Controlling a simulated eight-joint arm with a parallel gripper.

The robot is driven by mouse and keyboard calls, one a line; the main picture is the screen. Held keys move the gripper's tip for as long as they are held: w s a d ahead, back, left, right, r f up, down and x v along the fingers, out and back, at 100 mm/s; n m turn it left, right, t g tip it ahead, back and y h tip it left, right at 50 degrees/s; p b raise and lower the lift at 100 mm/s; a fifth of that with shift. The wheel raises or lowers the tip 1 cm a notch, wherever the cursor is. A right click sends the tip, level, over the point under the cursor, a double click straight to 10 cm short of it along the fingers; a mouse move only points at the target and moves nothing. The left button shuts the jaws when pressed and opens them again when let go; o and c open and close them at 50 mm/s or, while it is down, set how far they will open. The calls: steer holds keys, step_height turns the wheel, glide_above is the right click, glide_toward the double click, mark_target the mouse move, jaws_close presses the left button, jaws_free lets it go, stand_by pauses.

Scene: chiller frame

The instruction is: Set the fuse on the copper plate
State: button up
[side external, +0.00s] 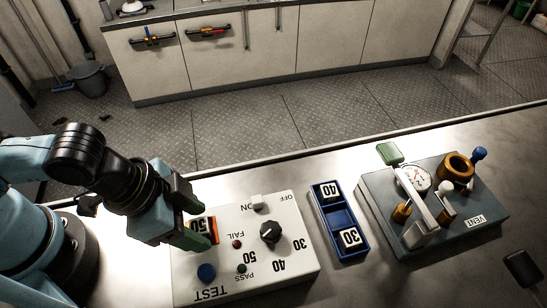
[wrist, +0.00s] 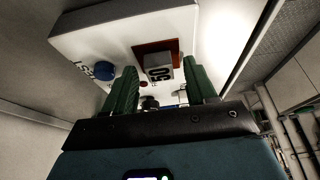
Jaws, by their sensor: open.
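The fuse, a small block with a white label marked 50 (side external: 201,224), appears to rest on the copper plate (side external: 214,230) on the white tester box (side external: 185,283). In the wrist view the fuse (wrist: 159,69) lies over the reddish copper plate (wrist: 144,49), whose edge shows around it. My gripper (side external: 197,222) is open, its two green fingers on either side of the fuse. In the wrist view, gaps show between the fuse and the gripper fingers (wrist: 162,80). The fuse's underside is hidden, so I cannot see its contact with the plate.
A blue tray (side external: 326,207) right of the tester holds blocks marked 40 (side external: 331,190) and 30 (side external: 350,238). A grey unit (side external: 390,228) with gauge, levers and VENT label stands farther right. The tester has a black dial (side external: 270,232) and blue button (side external: 206,272).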

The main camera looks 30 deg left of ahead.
steer(key=shift+v, duration=3.75)
steer(key=w+a+r+n+t+y, duration=0.1)
steer(key=w+a+n+t, duration=0.1)
steer(key=w+a+n, duration=0.2)
steer(key=w+a+n+t+y, duration=0.1)
steer(key=w+a+n, duration=0.4)
steer(key=w+a, duration=0.5)
steer(key=a+y, duration=0.1)
steer(key=a, duration=0.3)
steer(key=shift+a+r+t, duration=0.2)
steer(key=shift+r+t, duration=0.15)
steer(key=shift+t, duration=0.05)
steer(key=shift+w, duration=0.1)
